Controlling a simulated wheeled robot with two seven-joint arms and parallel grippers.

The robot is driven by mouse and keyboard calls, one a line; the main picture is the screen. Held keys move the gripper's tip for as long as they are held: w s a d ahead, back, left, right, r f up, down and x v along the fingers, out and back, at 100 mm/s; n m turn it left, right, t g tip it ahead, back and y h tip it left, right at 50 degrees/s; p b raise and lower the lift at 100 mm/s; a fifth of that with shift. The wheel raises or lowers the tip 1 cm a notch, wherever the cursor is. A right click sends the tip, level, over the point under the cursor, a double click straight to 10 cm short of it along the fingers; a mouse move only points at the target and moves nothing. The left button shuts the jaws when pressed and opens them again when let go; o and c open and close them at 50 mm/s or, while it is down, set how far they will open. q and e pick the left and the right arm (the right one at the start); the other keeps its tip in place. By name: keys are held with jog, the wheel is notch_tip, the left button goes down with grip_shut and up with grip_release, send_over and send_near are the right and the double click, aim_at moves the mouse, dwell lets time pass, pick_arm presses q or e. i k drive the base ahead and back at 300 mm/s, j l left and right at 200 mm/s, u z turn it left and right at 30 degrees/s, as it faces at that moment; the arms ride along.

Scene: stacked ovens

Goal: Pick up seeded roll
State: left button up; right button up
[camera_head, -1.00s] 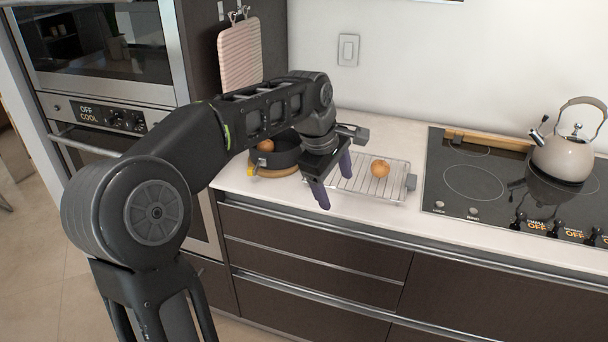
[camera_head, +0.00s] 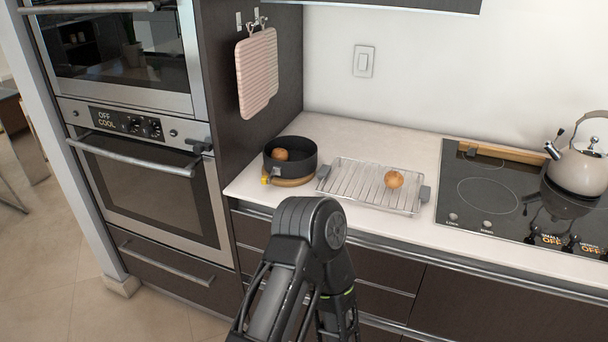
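A round golden-brown roll (camera_head: 394,179) lies on the right part of a wire rack (camera_head: 350,186) on the white counter. A second brown roll (camera_head: 281,155) sits inside a dark pot (camera_head: 303,158) left of the rack. Seeds are too small to make out, so I cannot tell which one is the seeded roll. Both rolls are clear of any gripper.
The pot stands on a wooden board (camera_head: 292,181) near the counter's left end. A cooktop (camera_head: 484,193) with a kettle (camera_head: 578,169) is to the right. Stacked ovens (camera_head: 153,190) stand at the left.

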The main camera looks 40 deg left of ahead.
aim_at(279, 154)
jog(key=i+u, duration=0.1)
jog(key=i, duration=0.9)
jog(key=l+u, duration=0.1)
jog(key=u, duration=1.85)
